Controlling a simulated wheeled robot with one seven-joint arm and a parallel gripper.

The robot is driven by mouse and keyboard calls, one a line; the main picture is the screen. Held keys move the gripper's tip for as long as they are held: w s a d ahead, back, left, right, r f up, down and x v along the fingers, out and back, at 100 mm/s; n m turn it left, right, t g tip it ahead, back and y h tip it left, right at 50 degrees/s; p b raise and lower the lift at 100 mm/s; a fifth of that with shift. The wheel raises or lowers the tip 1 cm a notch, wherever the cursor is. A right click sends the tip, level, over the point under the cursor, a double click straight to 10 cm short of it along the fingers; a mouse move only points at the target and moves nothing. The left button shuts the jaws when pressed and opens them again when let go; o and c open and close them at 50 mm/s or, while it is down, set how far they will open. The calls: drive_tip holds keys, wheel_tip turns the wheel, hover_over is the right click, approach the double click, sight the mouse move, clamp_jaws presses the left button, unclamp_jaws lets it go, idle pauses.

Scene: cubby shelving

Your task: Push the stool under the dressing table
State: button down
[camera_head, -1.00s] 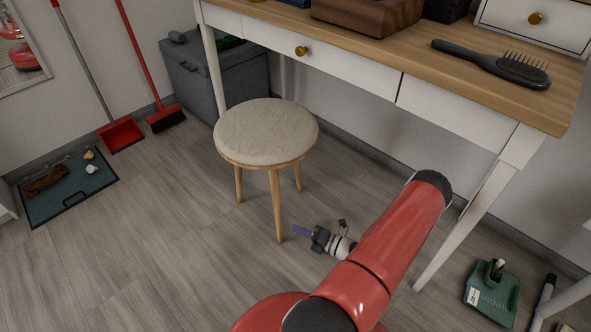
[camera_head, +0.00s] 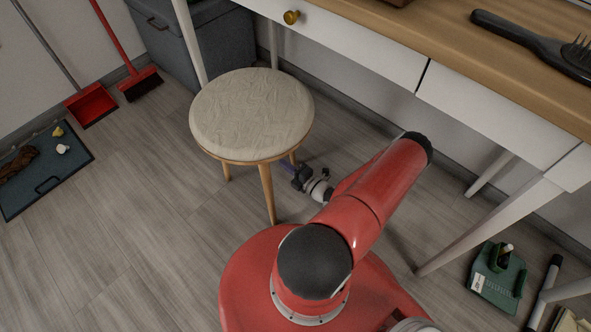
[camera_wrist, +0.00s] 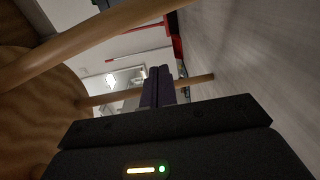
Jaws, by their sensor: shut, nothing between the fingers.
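The stool (camera_head: 252,112) has a round cream padded seat and wooden legs, and stands upright on the floor in front of the left part of the dressing table (camera_head: 345,42). The table has white drawers, a wooden top and white legs. My gripper (camera_head: 287,166) is low, just right of the stool's front leg, with its tip partly hidden under the seat edge. In the wrist view, the purple fingers (camera_wrist: 158,88) are shut and empty, among the stool's legs (camera_wrist: 90,38) below the seat underside (camera_wrist: 40,100). I cannot tell whether they touch a leg.
A red dustpan (camera_head: 92,104) and broom (camera_head: 140,84) lean nearby. A dark tray (camera_head: 45,187) lies far left. A green dustpan (camera_head: 497,278) lies right of the table leg. Floor at front left is clear.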

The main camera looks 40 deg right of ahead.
drive_tip(key=shift+w+d, duration=0.7)
drive_tip(key=shift+d, duration=0.2)
drive_tip(key=shift+w+d, duration=0.65)
drive_tip(key=shift+d, duration=0.2)
drive_tip(key=shift+d+b, duration=0.1)
drive_tip(key=shift+b, duration=0.25)
